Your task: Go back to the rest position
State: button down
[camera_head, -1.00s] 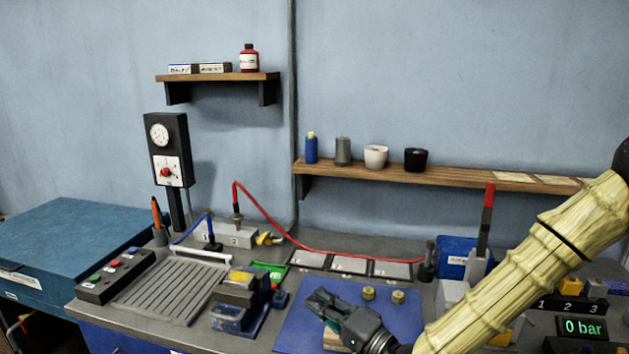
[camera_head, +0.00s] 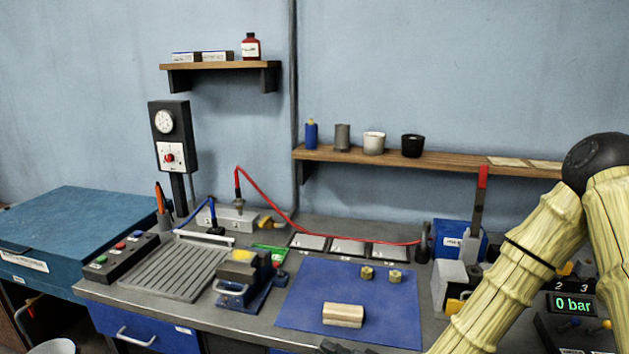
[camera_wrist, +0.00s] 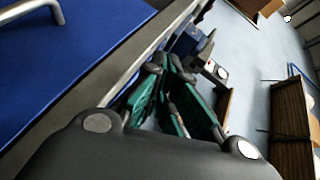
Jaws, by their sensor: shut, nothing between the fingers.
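My gripper (camera_wrist: 172,92) shows in the wrist view with its dark fingers and green pads, shut and empty. In the head view only a dark bit of it shows at the bottom edge, in front of the bench and below the blue mat (camera_head: 300,305). My yellow arm is folded at the right side of the head view and hides part of the bench there. The wrist view looks sideways past the bench edge, with a blue drawer front (camera_wrist: 75,75) at left.
A pale wooden block (camera_head: 343,315) and two brass pieces (camera_head: 367,272) (camera_head: 395,277) lie on the mat. A blue clamp-like device (camera_head: 240,283) stands left of it. A display reading 0 bar (camera_head: 573,304) is at right. A wall shelf (camera_head: 450,161) runs behind.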

jog(key=s+d+f+n+g+h+b, duration=0.1)
jog(key=s+d+f+g+h, duration=0.15)
jog(key=s+f, duration=0.4)
jog(key=s+d+f+n+g+h+b, duration=0.1)
jog(key=s+d+f+b, duration=0.15)
jog(key=f, duration=0.75)
jog(key=s+d+f+g+h+b, duration=0.1)
jog(key=s+d+f+g+h, duration=0.15)
jog(key=s+f, duration=0.45)
jog(key=s+d+f+n+g+h+b, duration=0.3)
jog(key=s+d+f+g+h, duration=0.1)
jog(key=s+d+f, duration=0.8)
jog(key=s+f, duration=0.1)
jog(key=s, duration=0.2)
jog(key=shift+s+d+g, duration=0.2)
jog(key=shift+s+g, duration=0.2)
